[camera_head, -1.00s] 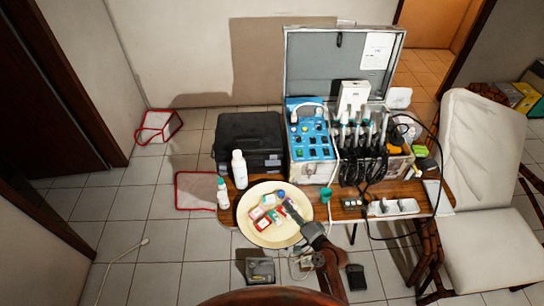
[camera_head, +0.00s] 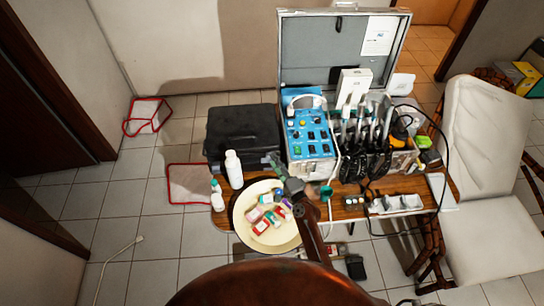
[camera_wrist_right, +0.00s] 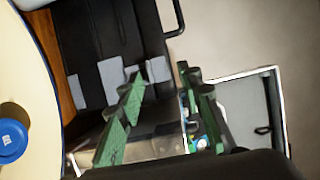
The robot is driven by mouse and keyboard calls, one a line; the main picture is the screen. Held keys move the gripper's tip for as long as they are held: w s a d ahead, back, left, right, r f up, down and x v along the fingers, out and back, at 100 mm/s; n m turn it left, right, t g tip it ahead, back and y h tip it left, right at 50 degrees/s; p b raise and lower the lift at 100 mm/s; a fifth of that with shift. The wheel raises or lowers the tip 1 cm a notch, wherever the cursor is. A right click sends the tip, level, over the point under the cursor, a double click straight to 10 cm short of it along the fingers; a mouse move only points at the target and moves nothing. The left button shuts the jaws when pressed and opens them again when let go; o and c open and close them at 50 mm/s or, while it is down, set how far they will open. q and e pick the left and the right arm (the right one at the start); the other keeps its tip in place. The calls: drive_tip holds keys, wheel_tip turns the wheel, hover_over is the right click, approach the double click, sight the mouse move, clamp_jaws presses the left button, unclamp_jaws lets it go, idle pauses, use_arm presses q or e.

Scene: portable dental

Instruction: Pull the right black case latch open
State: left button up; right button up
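The black case (camera_head: 240,128) stands shut on the wooden table at the back left, left of the blue dental unit. Its latches are too dark to make out in the head view. In the right wrist view the case (camera_wrist_right: 100,35) shows grey latch-like pieces on its front, one of them (camera_wrist_right: 157,70) just beyond a fingertip. My right gripper (camera_head: 275,160) is near the case's front right corner. In the wrist view its green-padded fingers (camera_wrist_right: 165,92) are apart with nothing held between them. Contact with the latch cannot be told. My left gripper is not in view.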

drive_tip(key=x, duration=0.3)
drive_tip(key=shift+w, duration=0.1)
drive_tip(key=c, duration=0.6)
clamp_jaws()
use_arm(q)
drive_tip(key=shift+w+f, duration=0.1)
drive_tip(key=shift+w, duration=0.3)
use_arm(e)
drive_tip(key=shift+r, duration=0.1)
